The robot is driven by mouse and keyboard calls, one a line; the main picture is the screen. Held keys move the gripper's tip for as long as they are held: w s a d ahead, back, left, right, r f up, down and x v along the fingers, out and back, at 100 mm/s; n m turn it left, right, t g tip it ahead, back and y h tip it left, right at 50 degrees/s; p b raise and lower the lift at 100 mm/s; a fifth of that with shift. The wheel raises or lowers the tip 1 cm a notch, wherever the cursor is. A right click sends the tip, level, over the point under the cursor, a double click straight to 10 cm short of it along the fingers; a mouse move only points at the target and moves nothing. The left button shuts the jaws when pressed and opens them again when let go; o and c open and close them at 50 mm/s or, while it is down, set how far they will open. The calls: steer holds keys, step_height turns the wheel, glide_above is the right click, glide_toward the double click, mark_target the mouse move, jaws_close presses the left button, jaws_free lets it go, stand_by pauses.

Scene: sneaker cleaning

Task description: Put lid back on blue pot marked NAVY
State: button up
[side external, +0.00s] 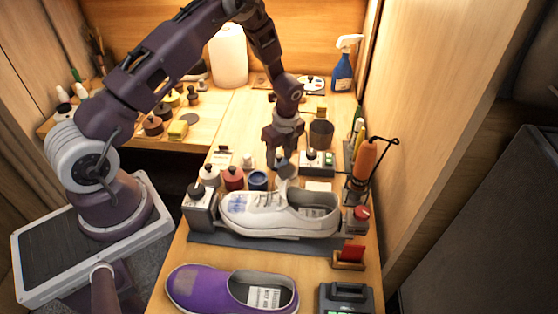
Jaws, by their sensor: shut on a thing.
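The blue pot (258,180) stands on the bench behind the white sneaker, to the right of a red pot (233,178). Its top looks open and dark; its NAVY marking is too small to read. My gripper (283,165) points down just right of the blue pot, above the back of the sneaker. It is shut on a small grey-blue thing (287,171), which looks like the lid, though the fingers partly hide it. The held thing is apart from the blue pot.
The white sneaker (250,216) lies on a grey stand in front of the pots. A white bottle (209,175) stands left, a boxy device (318,164) right. A purple shoe (205,285) lies in front.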

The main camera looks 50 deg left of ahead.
mark_target(280, 156)
step_height(280, 156, up, 9)
steer(key=shift+f, duration=0.1)
steer(key=s+d+r, duration=0.3)
steer(key=s+d, duration=0.1)
steer(key=s, duration=0.6)
steer(key=shift+s+f, duration=0.1)
steer(key=shift+f, duration=3.3)
steer(key=shift+f, duration=0.15)
steer(key=o, duration=1.9)
